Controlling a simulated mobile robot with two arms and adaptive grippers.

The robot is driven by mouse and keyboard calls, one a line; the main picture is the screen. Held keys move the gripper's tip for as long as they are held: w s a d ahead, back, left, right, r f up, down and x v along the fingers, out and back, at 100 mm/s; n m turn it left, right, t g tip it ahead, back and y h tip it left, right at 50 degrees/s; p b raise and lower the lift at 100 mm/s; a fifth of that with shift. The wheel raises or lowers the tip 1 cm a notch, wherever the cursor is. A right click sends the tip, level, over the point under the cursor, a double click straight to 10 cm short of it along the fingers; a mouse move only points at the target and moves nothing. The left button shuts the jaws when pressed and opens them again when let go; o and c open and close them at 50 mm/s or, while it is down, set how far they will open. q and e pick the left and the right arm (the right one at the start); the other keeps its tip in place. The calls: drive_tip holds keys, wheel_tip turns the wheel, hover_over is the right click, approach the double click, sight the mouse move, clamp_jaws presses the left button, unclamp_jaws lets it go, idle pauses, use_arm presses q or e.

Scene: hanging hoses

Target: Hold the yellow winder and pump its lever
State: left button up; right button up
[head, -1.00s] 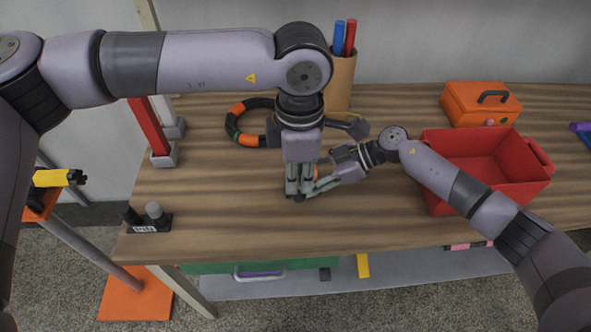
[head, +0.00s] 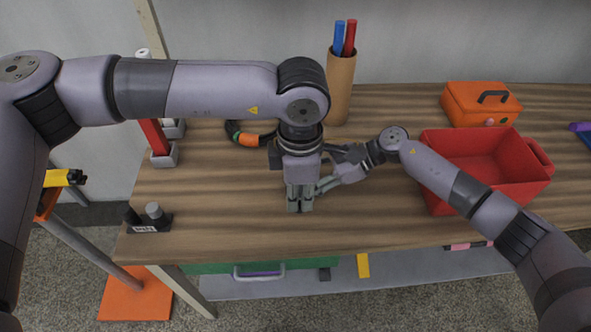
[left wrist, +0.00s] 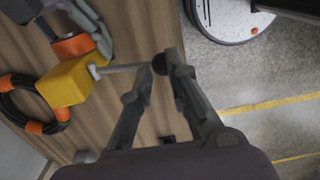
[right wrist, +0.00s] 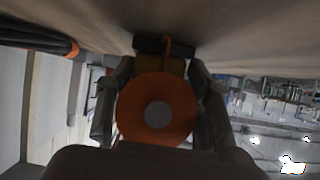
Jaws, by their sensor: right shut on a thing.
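The yellow winder (left wrist: 70,82) shows in the left wrist view, with orange parts, a thin grey lever (left wrist: 120,67) and a dark round knob (left wrist: 160,65) at the lever's end. My left gripper (left wrist: 163,62) has its fingertips close on either side of the knob; I cannot tell whether they press on it. It also shows in the head view (head: 299,208), pointing down over the table and hiding the winder. My right gripper (right wrist: 160,95) is shut on the winder, whose orange disc (right wrist: 140,98) with a pale centre fills the right wrist view between the fingers.
A ring of dark hose with orange bands (head: 249,140) lies behind the grippers. A cardboard tube (head: 341,88) with red and blue sticks stands at the back. A red bin (head: 480,165) and an orange toolbox (head: 481,104) are on the right. The wooden table's front is clear.

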use_arm(q)
drive_tip(key=shift+s+f, duration=0.1)
drive_tip(key=shift+f, duration=1.9)
drive_tip(key=shift+r, duration=2.45)
drive_tip(key=shift+w+r, duration=0.35)
drive_tip(key=shift+r, duration=0.55)
drive_tip(key=shift+w+r, duration=0.3)
drive_tip(key=shift+r, duration=0.6)
wheel_tip(320, 180, up, 5)
